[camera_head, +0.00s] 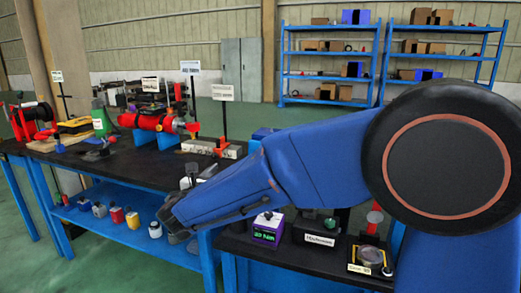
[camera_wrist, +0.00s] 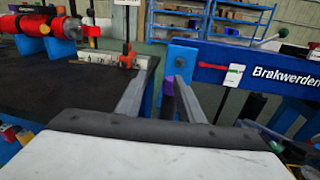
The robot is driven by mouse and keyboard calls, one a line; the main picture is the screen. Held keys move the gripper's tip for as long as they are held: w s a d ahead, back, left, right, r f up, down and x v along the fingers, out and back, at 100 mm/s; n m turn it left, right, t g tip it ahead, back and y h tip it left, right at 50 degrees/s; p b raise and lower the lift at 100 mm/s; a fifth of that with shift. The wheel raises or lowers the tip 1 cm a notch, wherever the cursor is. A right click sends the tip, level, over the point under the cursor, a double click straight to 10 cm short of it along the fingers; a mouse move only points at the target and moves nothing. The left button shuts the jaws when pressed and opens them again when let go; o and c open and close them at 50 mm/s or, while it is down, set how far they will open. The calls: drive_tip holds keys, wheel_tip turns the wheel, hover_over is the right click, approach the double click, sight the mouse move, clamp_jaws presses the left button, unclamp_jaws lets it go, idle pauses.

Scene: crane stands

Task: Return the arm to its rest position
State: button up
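My arm (camera_head: 330,155) is blue and reaches from the large black shoulder disc at the right down to the left in the head view. My gripper (camera_head: 175,222) is at its lower end, in front of the table edge, partly hidden by the arm. In the wrist view my gripper (camera_wrist: 160,82) has its two grey fingers apart, with a clear gap between them. No held object shows; a blue post and a small purple patch appear in the gap, seemingly beyond the fingers.
A black-topped blue table (camera_head: 130,165) bears a red cylinder (camera_head: 150,122) and a sign stand (camera_head: 223,115). Small coloured items (camera_head: 117,214) line its lower shelf. A purple device (camera_head: 267,228) stands on the right bench. A blue beam (camera_wrist: 245,72) is right of the fingers.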

drive_tip(key=s+d+f+m+g+h, duration=0.1)
drive_tip(key=s+d+m+g, duration=0.2)
drive_tip(key=d, duration=0.7)
drive_tip(key=s+d+f+m+g+h, duration=0.15)
drive_tip(key=d+m, duration=0.35)
drive_tip(key=d, duration=0.5)
drive_tip(key=s+d+m+g+h, duration=0.25)
drive_tip(key=d+m, duration=0.25)
drive_tip(key=d, duration=0.6)
drive_tip(key=s+d+f+m+g+y, duration=0.2)
drive_tip(key=s+d+f+m+g, duration=0.2)
drive_tip(key=s+d+m, duration=0.5)
drive_tip(key=s+f+m+y, duration=0.3)
drive_tip(key=s+m, duration=0.2)
drive_tip(key=s, duration=0.5)
drive_tip(key=s+d+f+m+g+y, duration=0.1)
drive_tip(key=s+f+m+y, duration=0.2)
drive_tip(key=s+m, duration=0.3)
drive_tip(key=s, duration=0.4)
drive_tip(key=shift+s+d+f, duration=0.15)
drive_tip(key=shift+s+d, duration=0.1)
drive_tip(key=shift+s, duration=0.15)
